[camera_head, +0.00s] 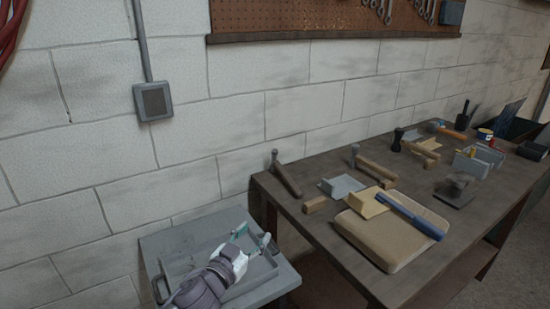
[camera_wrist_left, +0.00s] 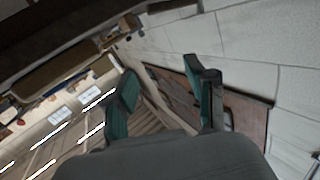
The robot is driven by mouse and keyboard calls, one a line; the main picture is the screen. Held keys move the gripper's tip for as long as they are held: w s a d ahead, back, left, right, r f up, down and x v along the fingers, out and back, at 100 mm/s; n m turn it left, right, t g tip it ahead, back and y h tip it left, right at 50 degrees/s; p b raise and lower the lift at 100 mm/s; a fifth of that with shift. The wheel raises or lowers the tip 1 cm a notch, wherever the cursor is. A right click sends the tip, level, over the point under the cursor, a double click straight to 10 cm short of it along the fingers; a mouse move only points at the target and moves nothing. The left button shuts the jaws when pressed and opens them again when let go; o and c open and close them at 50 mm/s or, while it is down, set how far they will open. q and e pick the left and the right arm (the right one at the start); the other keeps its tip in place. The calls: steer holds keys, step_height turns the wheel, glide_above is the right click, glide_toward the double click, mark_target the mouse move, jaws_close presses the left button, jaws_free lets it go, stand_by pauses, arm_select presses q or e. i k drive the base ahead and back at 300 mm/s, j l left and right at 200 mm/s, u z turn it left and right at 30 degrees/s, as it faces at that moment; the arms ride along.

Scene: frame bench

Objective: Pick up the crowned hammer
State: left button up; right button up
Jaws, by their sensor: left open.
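Hammer-like tools lie on the dark workbench (camera_head: 295,205) in the head view. One hammer (camera_head: 286,175) is at the bench's left end near the wall. Another hammer (camera_head: 374,168) with a wooden handle lies farther right along the back. A dark-headed mallet (camera_head: 397,141) stands behind it. I cannot tell which one is the crowned hammer. My left gripper (camera_head: 252,240) is open and empty, over the grey side stand, left of and lower than the bench. Its two teal fingers (camera_wrist_left: 165,97) are spread apart in the left wrist view, with nothing between them. My right gripper is not in view.
A grey tray (camera_head: 176,268) sits on the side stand beneath my left gripper. Grey and wooden blocks stand near the hammers. A block wall (camera_head: 300,95) runs behind.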

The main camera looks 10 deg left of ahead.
mark_target(275, 166)
steer(key=i+j, duration=0.25)
steer(key=i, duration=0.25)
steer(key=i+j, duration=0.2)
steer(key=i, duration=0.3)
